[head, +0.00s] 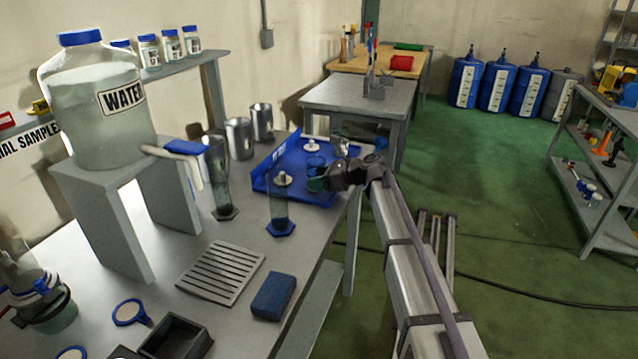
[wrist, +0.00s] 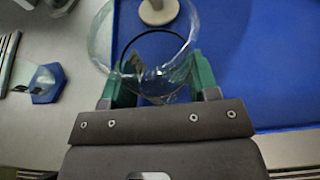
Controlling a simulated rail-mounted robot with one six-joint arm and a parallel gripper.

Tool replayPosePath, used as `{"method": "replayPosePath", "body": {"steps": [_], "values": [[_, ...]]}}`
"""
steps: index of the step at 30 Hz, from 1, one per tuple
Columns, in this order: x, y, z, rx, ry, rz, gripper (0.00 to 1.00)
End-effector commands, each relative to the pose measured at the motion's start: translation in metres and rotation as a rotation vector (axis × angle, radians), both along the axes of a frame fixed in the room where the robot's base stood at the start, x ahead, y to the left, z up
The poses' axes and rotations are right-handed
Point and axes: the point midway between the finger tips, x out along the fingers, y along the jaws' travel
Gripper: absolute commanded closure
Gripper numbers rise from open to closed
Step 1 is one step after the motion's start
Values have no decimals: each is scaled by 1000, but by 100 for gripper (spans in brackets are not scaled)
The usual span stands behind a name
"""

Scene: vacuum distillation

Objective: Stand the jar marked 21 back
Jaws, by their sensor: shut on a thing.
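My gripper (head: 318,181) is over the right part of the blue tray (head: 262,181) on the bench. In the wrist view my gripper (wrist: 152,82) has its green fingers on both sides of a clear glass vessel (wrist: 104,42) and is shut on it. I see its round open rim from above, and the blue tray (wrist: 240,70) lies beneath. In the head view the vessel is a small dark teal shape, partly hidden by my gripper. No number 21 is readable on it. Whether it touches the tray, I cannot tell.
A white-topped stopper (head: 311,145) sits in the tray. Steel beakers (head: 239,138) stand behind. A slotted grey rack (head: 221,272) and blue sponge (head: 272,296) lie in front.

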Motion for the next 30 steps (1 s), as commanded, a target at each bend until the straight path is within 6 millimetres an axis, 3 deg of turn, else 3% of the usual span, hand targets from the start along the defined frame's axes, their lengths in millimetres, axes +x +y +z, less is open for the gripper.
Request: {"method": "replayPosePath", "body": {"steps": [3, 4, 12, 21, 26, 30], "values": [[0, 0, -4, 0, 0, 0, 75], [0, 0, -4, 0, 0, 0, 44], [0, 0, -3, 0, 0, 0, 20], [-1, -2, 4, 0, 0, 0, 20], [-10, -31, 19, 0, 0, -3, 20], [-20, -67, 35, 0, 0, -3, 20]]}}
